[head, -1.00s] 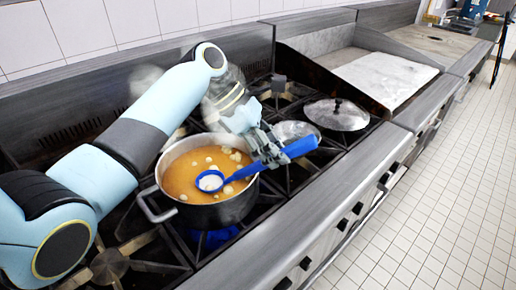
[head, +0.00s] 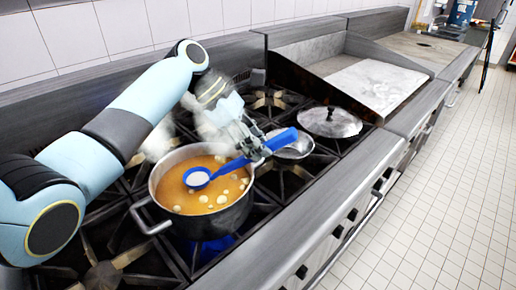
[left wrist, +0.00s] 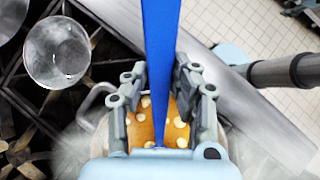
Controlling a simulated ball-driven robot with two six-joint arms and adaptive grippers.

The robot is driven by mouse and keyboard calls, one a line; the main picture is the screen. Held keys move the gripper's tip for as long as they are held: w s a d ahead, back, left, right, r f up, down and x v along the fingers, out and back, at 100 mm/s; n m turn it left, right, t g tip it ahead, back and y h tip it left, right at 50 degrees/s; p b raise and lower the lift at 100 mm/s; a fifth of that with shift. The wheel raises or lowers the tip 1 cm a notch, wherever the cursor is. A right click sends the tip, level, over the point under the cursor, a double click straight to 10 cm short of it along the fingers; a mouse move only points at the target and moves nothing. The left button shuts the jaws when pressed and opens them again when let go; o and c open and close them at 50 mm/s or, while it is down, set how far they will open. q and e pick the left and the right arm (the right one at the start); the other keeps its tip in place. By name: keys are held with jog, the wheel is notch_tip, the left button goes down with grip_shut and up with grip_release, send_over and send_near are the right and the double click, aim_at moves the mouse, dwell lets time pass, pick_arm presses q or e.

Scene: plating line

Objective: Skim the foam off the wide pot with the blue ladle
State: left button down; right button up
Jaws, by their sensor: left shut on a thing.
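The wide pot (head: 215,216) stands on the stove and holds orange-brown broth (head: 180,199) with several pale foam blobs (head: 221,199) on it. My left gripper (head: 255,146) is shut on the handle of the blue ladle (head: 283,140), above the pot's right side. The ladle's bowl (head: 197,178) is over the broth and looks pale inside; whether it touches the surface I cannot tell. In the left wrist view the blue handle (left wrist: 160,40) runs up between the fingers, and the bowl is hidden. My right gripper is not in view.
A small metal bowl (head: 291,147) sits on the stove right of the pot. A round metal lid (head: 331,122) with a dark knob lies behind it. A flat griddle (head: 377,82) is further back. Steam rises around the pot, and a blue flame (head: 212,247) shows below it.

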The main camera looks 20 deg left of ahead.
pick_arm(q)
notch_tip(320, 180, up, 10)
jog(key=shift+f, duration=0.25)
dwell(0.7)
